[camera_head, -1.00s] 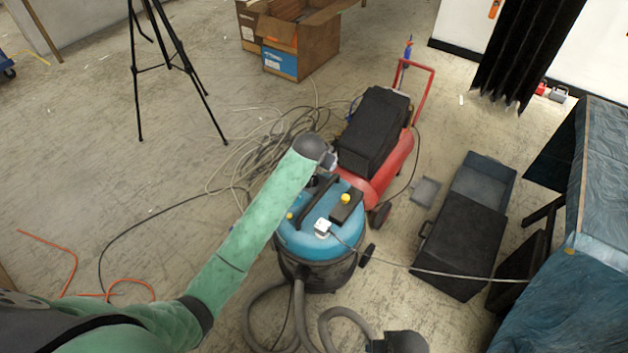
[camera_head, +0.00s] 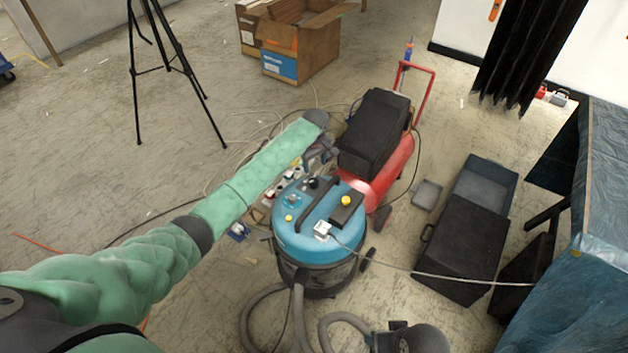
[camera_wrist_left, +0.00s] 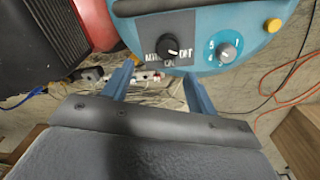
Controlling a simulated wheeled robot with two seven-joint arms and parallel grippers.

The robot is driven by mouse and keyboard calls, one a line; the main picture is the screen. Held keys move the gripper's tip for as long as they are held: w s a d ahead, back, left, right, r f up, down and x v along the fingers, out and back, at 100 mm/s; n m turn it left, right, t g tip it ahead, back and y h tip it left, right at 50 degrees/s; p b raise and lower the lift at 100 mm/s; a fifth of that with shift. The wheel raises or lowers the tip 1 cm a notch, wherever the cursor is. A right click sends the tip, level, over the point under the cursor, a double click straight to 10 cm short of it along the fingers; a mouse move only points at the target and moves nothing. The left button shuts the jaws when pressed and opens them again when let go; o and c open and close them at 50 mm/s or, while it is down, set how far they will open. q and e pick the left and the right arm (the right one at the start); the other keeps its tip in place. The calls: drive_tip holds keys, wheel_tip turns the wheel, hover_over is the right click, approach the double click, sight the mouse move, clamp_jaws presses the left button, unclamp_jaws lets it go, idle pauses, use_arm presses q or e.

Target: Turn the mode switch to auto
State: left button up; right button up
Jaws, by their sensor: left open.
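The blue vacuum (camera_head: 318,240) stands on the floor in the middle of the head view. On its top is the mode switch (camera_head: 313,183), a black knob.
A red machine with a black box (camera_head: 374,133) stands close behind the vacuum. A black handle (camera_head: 318,205) and yellow button (camera_head: 346,201) are on the lid. Hoses (camera_head: 270,312) and cables lie around it. A black case (camera_head: 461,245) is to the right.

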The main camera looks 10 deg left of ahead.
sight(314, 181)
use_arm(q)
drive_tip(key=n, duration=0.2)
drive_tip(key=s+n, duration=0.1)
drive_tip(key=shift+f+n+g, duration=0.3)
drive_tip(key=shift+f+p, duration=0.3)
drive_tip(key=shift+f, duration=3.55)
drive_tip(key=c, duration=1)
